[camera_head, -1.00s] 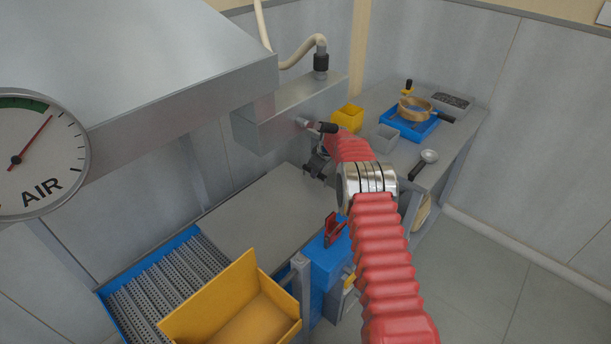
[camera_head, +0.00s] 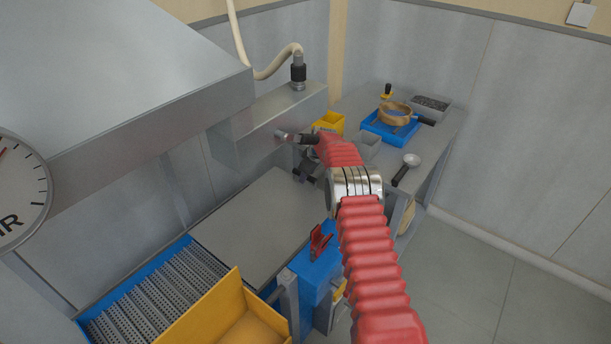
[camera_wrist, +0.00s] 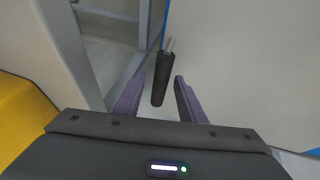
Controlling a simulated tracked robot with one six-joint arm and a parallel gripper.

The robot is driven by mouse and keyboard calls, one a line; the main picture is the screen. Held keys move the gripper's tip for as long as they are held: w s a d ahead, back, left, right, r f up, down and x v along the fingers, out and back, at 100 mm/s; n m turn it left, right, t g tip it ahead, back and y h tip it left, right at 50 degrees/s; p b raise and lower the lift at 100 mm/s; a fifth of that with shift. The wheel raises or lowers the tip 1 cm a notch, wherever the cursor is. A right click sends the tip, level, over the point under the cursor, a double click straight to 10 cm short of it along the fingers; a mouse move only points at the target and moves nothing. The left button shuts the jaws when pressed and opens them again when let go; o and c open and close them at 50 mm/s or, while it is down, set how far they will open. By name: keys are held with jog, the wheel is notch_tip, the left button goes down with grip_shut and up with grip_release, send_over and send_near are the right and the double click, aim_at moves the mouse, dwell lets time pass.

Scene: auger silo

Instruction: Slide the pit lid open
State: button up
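The pit lid is a flat grey plate (camera_head: 235,225) beside the metal hood; the blue-edged grating (camera_head: 165,295) lies uncovered at its near left end. My red-sleeved arm reaches to the lid's far right end, where dark parts of my gripper (camera_head: 307,168) show, partly hidden by the arm. In the wrist view my gripper (camera_wrist: 158,78) is open, its purple fingers apart. A black handle (camera_wrist: 162,80) with a metal stub lies between them, with no clear contact. I cannot tell whether this handle belongs to the lid.
A long metal box (camera_head: 270,125) with a black-gripped lever (camera_head: 305,138) hangs above the lid's far end. A yellow bin (camera_head: 205,315) stands at the near end. A red clip (camera_head: 319,242) sits on a blue block at the lid's right. A bench (camera_head: 435,135) holds a sieve and scoop.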

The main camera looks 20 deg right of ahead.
jog(key=shift+r, duration=0.1)
jog(key=v, duration=0.7)
dwell(0.5)
jog(key=shift+s, duration=0.2)
dwell(0.3)
